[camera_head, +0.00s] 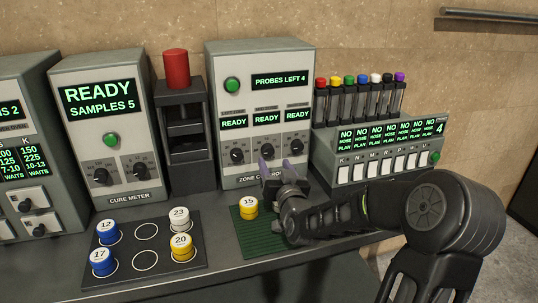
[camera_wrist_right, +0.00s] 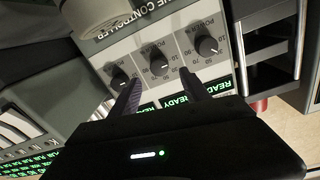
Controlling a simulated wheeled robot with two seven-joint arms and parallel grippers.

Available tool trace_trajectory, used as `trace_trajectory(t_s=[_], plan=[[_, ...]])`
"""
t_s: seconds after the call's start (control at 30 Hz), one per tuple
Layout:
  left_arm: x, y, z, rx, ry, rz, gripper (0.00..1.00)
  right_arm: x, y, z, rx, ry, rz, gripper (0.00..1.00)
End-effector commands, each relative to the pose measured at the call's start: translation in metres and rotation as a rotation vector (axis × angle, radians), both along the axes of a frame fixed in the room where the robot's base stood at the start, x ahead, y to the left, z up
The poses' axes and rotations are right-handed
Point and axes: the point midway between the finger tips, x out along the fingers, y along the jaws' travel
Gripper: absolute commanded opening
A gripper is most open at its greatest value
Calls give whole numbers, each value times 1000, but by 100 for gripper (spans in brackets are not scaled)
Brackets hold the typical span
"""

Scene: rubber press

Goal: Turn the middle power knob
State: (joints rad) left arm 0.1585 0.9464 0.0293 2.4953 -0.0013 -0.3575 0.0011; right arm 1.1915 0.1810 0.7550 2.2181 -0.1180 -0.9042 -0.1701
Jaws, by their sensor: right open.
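The grey zone controller (camera_head: 260,85) stands at the back with a row of three black power knobs. The middle knob (camera_head: 267,151) is just above my gripper in the head view. In the wrist view the middle knob (camera_wrist_right: 160,67) lies between the two finger tips. My right gripper (camera_head: 275,166) is open and empty, its purple-grey fingers pointing at the panel. In the wrist view the fingers (camera_wrist_right: 160,78) lie either side of the middle knob; I cannot tell whether they touch it. The left knob (camera_head: 237,155) and right knob (camera_head: 297,146) flank it. My left gripper is out of view.
A yellow-banded sample 15 (camera_head: 249,212) sits on a green mat (camera_head: 252,240) close to my right wrist. A black tray (camera_head: 200,227) with several samples is at the front left. The cure meter (camera_head: 95,85) and the probe rack unit (camera_head: 378,150) stand either side.

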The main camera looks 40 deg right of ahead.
Motion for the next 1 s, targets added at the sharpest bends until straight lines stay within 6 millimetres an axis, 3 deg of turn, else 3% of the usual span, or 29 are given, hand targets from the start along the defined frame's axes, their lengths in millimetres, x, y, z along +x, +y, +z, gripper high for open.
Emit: trace_trajectory(t_s=[0.4, 0.77, 1.0], plan=[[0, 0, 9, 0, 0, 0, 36, 52, -21, 0, 3, 0, 0, 55], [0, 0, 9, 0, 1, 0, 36, 57, -23, 0, 1, 1, 0, 55], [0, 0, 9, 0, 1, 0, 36, 57, -23, 0, 1, 1, 0, 35]])
